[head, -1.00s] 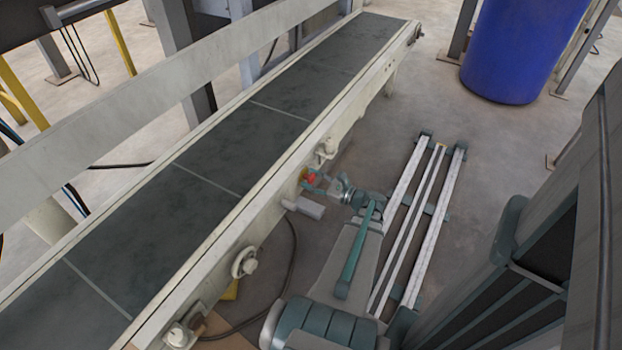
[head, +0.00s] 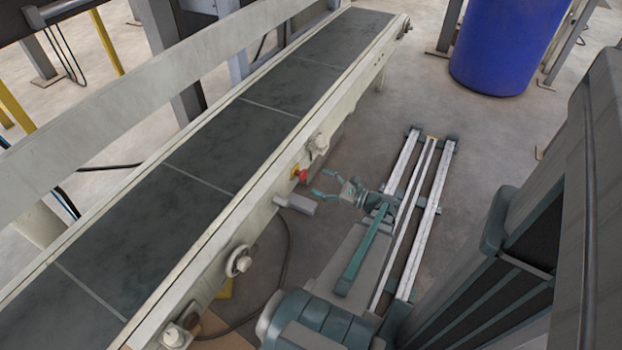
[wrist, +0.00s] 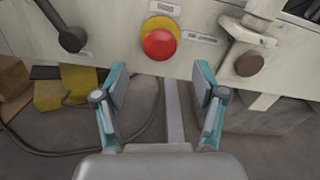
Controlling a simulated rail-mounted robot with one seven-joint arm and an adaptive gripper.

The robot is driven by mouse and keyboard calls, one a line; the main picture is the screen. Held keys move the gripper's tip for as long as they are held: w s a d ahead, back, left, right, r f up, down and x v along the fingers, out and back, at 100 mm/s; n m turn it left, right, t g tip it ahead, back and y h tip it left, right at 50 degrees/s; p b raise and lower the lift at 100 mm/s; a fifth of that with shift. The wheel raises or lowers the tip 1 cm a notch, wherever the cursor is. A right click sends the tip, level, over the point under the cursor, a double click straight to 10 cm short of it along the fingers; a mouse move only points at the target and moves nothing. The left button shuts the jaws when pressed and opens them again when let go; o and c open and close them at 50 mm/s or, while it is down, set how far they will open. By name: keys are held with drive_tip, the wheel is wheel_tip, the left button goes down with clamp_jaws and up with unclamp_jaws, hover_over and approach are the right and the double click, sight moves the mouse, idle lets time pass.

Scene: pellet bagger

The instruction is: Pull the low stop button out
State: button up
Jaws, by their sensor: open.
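The low stop button is a red mushroom head on a yellow base, on the cream side rail of the conveyor. It shows in the head view (head: 300,175) and, near the top middle, in the wrist view (wrist: 160,44). My gripper (head: 322,183) is open and empty, a short way out from the button with a visible gap. In the wrist view my gripper (wrist: 162,82) has its two teal fingers spread wide, their tips below the button and to either side of it. Whether the button is pressed in or out, I cannot tell.
The conveyor belt (head: 215,150) runs along the rail. A dark lever (wrist: 70,38) sits left of the button, and a round brown knob (wrist: 249,64) right of it. A grey bar (head: 296,203) juts out below the button. A blue barrel (head: 505,45) stands far back.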

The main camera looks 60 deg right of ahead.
drive_tip(key=shift+s+d, duration=0.2)
drive_tip(key=shift+s, duration=2.35)
